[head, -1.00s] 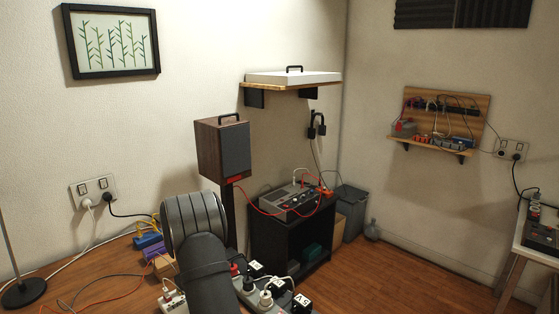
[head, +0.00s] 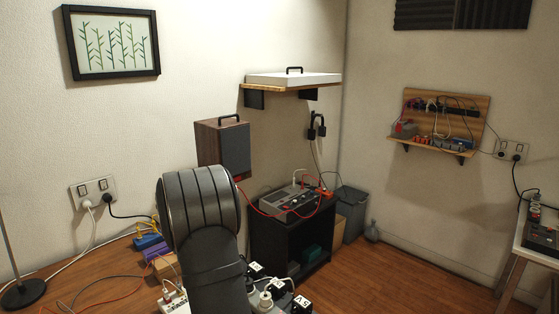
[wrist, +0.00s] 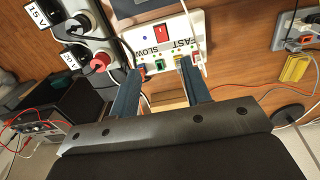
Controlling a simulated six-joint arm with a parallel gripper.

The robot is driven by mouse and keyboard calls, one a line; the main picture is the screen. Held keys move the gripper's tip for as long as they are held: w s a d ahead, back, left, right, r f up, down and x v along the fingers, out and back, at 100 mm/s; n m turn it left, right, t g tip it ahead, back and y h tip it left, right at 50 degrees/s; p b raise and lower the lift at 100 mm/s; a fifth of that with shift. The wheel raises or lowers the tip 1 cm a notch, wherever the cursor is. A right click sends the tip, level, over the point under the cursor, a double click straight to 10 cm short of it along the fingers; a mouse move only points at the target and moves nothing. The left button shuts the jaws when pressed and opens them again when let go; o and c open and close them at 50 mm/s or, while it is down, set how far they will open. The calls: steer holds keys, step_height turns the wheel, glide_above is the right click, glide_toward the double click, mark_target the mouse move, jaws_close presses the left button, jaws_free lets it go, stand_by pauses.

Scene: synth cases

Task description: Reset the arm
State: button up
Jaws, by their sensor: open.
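My gripper (wrist: 162,90) shows in the wrist view with its two blue-grey fingers apart and nothing between them. It hangs over a white panel (wrist: 185,30) marked FAST and SLOW, which has a red switch and coloured sockets. The fingertips overlap the panel's lower edge in the picture; I cannot tell whether they touch it. In the head view my dark arm rises over the desk at the bottom centre and hides the gripper.
A power strip with 5V adapters (head: 278,288) lies right of my arm. Purple and blue blocks (head: 152,246) and cables lie left on the wooden desk (head: 95,262). A black shelf unit (head: 290,240) holds a cassette-style device (head: 290,200).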

steer(key=shift+s+f+t+y, duration=0.15)
steer(key=shift+f+t+y, duration=0.25)
steer(key=shift+f, duration=0.35)
steer(key=shift+s+f+t+y, duration=0.15)
steer(key=shift+f+t+y, duration=0.15)
steer(key=shift+f+y, duration=0.3)
steer(key=shift+f, duration=0.1)
steer(key=shift+o, duration=0.3)
